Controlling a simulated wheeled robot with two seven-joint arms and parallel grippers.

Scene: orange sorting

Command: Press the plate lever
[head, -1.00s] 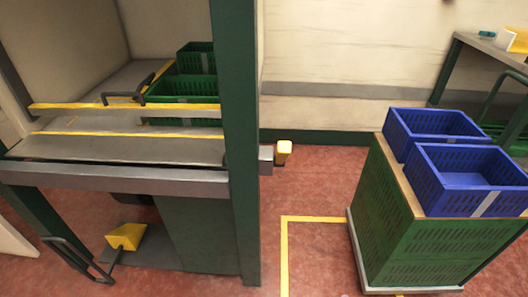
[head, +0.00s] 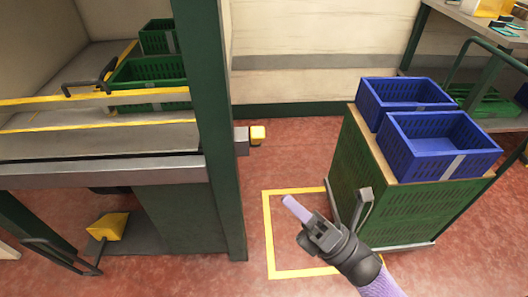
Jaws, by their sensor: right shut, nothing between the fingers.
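Several lever-like parts show, and I cannot tell which is the plate lever. A yellow block (head: 258,134) sticks out from the right end of the station's grey front beam. A yellow wedge-shaped pedal (head: 108,227) sits low under the station. A dark bent handle (head: 90,86) stands on the station's top by the yellow-edged rail. My right gripper (head: 290,204), with a lilac tip, is shut and empty. It appears over the yellow floor outline, below and right of the yellow block and apart from it. My left gripper is out of view.
A green post (head: 208,120) stands at the station's right end. Green crates (head: 150,70) sit on the station. Blue crates (head: 440,145) stand on a green stack (head: 385,205) at right. A yellow floor outline (head: 267,230) lies between. A table (head: 480,25) is at the far right.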

